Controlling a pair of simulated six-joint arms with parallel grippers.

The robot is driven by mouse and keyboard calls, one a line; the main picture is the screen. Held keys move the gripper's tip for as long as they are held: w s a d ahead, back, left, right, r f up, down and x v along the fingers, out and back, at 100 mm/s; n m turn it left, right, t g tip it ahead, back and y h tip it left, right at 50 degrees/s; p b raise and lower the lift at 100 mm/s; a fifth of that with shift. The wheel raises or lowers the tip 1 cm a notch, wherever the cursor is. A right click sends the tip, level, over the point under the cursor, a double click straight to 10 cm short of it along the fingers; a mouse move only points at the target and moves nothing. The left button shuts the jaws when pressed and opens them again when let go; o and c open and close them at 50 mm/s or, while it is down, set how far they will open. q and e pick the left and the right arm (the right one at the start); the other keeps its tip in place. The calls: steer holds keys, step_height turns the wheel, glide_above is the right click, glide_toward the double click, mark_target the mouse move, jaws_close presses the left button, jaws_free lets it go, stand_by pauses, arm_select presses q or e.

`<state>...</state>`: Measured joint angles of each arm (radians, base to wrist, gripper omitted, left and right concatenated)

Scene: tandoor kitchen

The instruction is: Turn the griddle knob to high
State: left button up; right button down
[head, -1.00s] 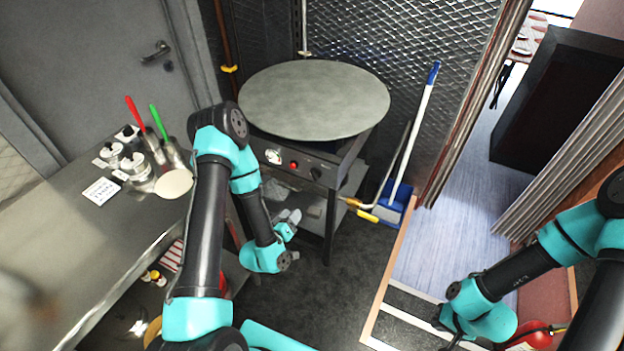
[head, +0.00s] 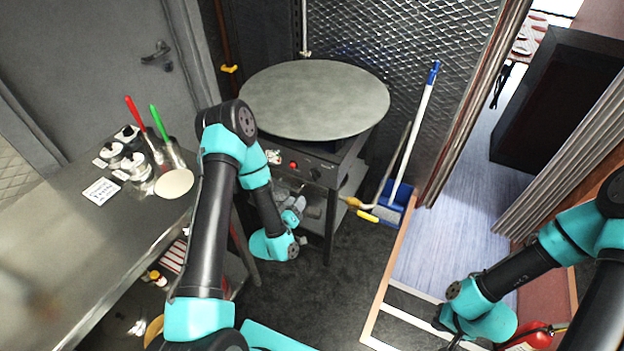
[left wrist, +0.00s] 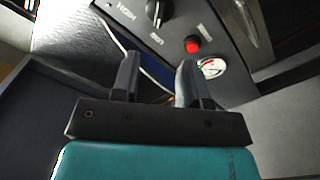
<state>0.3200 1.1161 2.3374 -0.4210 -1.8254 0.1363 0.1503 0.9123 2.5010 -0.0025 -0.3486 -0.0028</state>
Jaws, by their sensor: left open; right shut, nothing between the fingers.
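The griddle (head: 315,98) is a large round grey plate on a dark stand. Its black knob (head: 316,173) is on the front panel, right of a red button (head: 293,165). In the left wrist view the knob (left wrist: 158,11) is at the top edge, partly cut off, beside a HIGH label (left wrist: 127,12). Its exact setting is unclear. My left gripper (head: 294,208) is open and empty, below and in front of the panel. In the left wrist view its fingers (left wrist: 157,65) are apart from the knob. My right gripper (head: 452,330) is shut and empty, low at right, fingers hardly visible.
A steel counter (head: 60,240) with canisters and red- and green-handled utensils stands at left. A gauge (left wrist: 210,67) sits beside the red button. A broom and blue dustpan (head: 392,205) stand right of the griddle. The dark floor in front is clear.

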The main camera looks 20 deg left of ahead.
mark_target(313, 177)
arm_select(q)
steer(key=w, duration=0.8)
steer(key=w+d, duration=0.1)
steer(key=w, duration=0.3)
steer(key=shift+w+d, duration=0.1)
steer(key=shift+w, duration=0.15)
steer(key=shift+c, duration=0.2)
jaws_close()
